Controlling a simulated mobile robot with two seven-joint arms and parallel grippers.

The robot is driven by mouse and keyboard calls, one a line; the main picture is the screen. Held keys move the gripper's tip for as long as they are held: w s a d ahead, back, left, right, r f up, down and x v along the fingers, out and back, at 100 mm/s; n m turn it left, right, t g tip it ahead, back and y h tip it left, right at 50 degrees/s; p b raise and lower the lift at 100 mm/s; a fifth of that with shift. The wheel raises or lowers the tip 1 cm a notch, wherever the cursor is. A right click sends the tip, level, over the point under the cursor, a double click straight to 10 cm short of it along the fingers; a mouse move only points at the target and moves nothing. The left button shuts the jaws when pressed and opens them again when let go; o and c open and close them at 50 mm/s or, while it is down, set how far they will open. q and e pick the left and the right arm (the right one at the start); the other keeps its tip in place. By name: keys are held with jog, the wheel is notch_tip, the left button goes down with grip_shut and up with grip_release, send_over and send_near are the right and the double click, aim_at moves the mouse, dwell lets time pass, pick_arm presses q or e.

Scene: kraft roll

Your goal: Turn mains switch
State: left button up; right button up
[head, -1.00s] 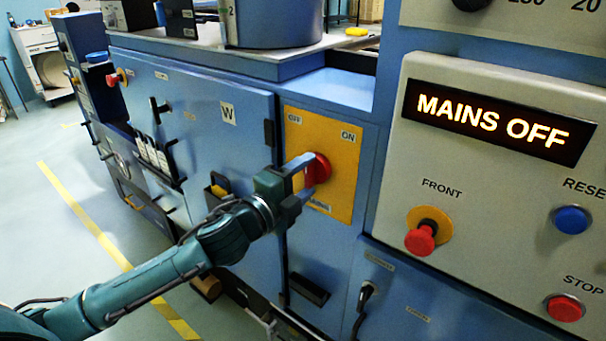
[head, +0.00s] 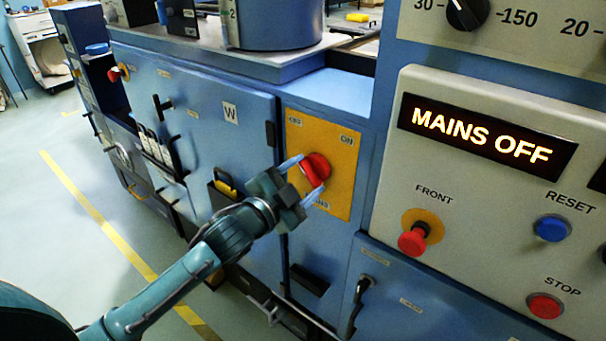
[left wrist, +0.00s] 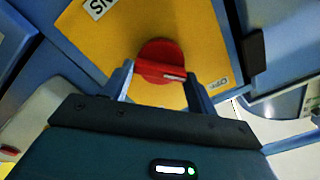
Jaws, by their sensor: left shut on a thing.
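The red mains switch handle (head: 313,169) sits on a yellow panel (head: 341,187) on the front of the blue machine. The panel has OFF at its upper left and ON at its upper right. My left gripper (head: 305,181) is shut on the handle, one finger at its upper left and one at its lower right. The handle looks tilted. In the left wrist view the red handle (left wrist: 160,61) lies between both fingertips (left wrist: 157,82), and the OFF label appears upside down. The lit display (head: 481,137) reads MAINS OFF. My right gripper is not in view.
A grey control panel (head: 490,215) stands right of the switch, with a red FRONT knob (head: 412,241), a blue RESET button (head: 552,228) and a red STOP button (head: 545,305). Blue cabinet doors (head: 205,120) lie to the left. The floor at left is open, with a yellow line (head: 100,237).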

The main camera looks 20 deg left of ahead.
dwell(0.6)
pick_arm(q)
jog(key=o, duration=1)
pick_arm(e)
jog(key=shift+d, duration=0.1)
pick_arm(q)
jog(key=b+v, duration=0.2)
jog(key=v, duration=1.1)
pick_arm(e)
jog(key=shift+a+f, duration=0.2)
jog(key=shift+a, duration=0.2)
pick_arm(q)
jog(key=shift+s, duration=0.1)
